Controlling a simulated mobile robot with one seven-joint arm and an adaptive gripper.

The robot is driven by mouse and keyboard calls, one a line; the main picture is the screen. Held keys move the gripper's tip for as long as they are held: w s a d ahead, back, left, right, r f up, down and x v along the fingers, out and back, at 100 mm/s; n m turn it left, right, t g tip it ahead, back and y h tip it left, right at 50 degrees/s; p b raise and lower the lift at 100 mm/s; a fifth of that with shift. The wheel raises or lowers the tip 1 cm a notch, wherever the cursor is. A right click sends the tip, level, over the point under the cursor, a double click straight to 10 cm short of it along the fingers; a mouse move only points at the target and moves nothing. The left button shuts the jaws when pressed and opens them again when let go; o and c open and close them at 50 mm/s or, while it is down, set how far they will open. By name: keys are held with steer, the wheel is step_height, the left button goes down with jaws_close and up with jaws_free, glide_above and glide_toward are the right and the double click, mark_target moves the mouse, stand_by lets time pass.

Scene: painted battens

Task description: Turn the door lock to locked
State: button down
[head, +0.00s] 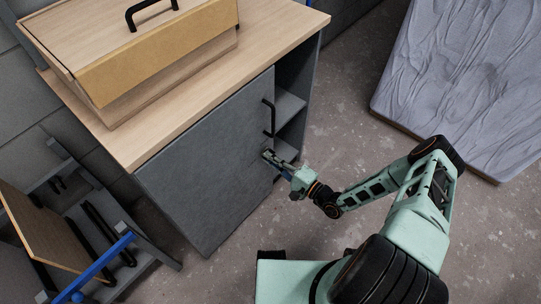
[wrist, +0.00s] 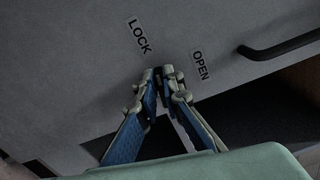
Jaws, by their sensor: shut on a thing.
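The grey cabinet door (head: 205,165) stands below a light wood top. It fills most of the wrist view (wrist: 70,75), with a LOCK label (wrist: 138,36) and an OPEN label (wrist: 201,65) on it. My gripper (head: 268,155) is at the door's right edge, below the black handle (head: 269,118). In the wrist view my gripper (wrist: 161,78) is shut on the small dark door lock (wrist: 159,86), just below and between the two labels. The fingertips hide most of the lock, so I cannot tell exactly which way it points.
A wooden box (head: 150,60) with a black handle stands on the cabinet top (head: 190,110). Open shelves (head: 290,105) are right of the door. A rack (head: 75,225) with a blue bar stands at lower left. A grey-covered slab (head: 470,80) lies at upper right. Floor is free between.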

steer(key=shift+f+n+p, duration=0.1)
steer(key=shift+n+p, duration=0.3)
steer(key=shift+n, duration=0.6)
steer(key=shift+d, duration=0.1)
steer(key=c, duration=2.1)
jaws_free()
steer(key=v, duration=1.2)
